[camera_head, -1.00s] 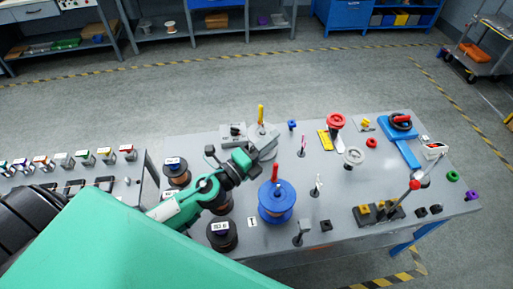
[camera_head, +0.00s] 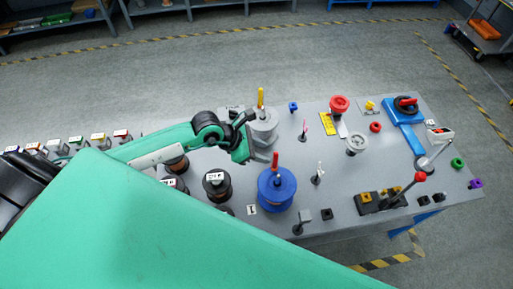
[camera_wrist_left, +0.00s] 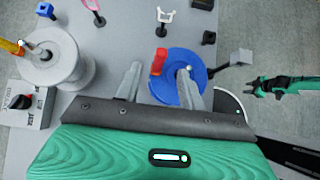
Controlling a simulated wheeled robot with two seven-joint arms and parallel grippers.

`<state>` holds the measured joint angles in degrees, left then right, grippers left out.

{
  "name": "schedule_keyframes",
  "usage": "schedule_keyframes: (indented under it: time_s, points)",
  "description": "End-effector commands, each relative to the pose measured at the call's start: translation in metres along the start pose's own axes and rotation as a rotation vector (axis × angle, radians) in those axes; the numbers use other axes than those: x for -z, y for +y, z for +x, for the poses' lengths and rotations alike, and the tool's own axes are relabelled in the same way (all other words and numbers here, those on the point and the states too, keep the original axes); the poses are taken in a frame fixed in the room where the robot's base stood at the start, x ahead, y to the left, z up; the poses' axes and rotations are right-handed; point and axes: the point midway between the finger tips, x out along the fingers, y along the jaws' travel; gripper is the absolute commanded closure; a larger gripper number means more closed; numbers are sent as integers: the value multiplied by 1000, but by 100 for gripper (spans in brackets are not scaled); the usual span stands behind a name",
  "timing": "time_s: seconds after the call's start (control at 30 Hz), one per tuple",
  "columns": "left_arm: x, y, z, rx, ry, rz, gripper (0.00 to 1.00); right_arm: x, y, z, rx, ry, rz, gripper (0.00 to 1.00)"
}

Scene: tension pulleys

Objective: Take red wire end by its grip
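The red grip (camera_head: 275,161) of the red wire end stands upright on the blue spool (camera_head: 268,196) in the middle of the table. In the left wrist view the red grip (camera_wrist_left: 158,62) and the blue spool (camera_wrist_left: 168,88) lie just beyond my fingers. My left gripper (camera_head: 253,154) is open and empty, a little left of the red grip. In the left wrist view the two fingers of my left gripper (camera_wrist_left: 160,88) are apart, with the grip roughly between them in the picture; contact does not show. My right gripper (camera_wrist_left: 255,88) shows small at the right, its finger state unclear.
A grey spool (camera_head: 265,127) with a yellow grip (camera_head: 261,99) stands close behind my left gripper. Dark spools (camera_head: 216,184) stand left of the blue spool. A small white-tipped post (camera_head: 318,172) stands to its right, and a lever block (camera_head: 380,199) farther right.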

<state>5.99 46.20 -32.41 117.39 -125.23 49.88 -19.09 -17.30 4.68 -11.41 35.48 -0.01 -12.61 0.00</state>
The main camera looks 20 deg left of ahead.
Motion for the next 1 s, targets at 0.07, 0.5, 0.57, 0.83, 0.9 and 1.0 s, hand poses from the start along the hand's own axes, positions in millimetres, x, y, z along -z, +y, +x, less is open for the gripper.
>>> schedule_keyframes:
  time_s: [0.07, 0.5, 0.57, 0.83, 0.9, 1.0]
  points:
    - [1, 0, 12, 0, -2, -1, 60, -1, -1, 6, 1, -1, 0, 61]
    - [1, -1, 60, 1, -3, -1, 60, -1, -5, 33, 4, 2, 1, 61]
    - [1, -1, 63, 1, -3, -1, 60, -1, -5, 35, 4, 2, 1, 61]
    - [-1, -1, 68, 1, -2, -1, 60, 0, -4, 37, 4, 3, 0, 61]
    - [-1, -1, 68, 1, -2, -1, 60, 0, -4, 37, 3, 3, 0, 61]
    - [-1, -1, 67, 1, -2, -1, 60, 0, -2, 37, 2, 3, 0, 61]
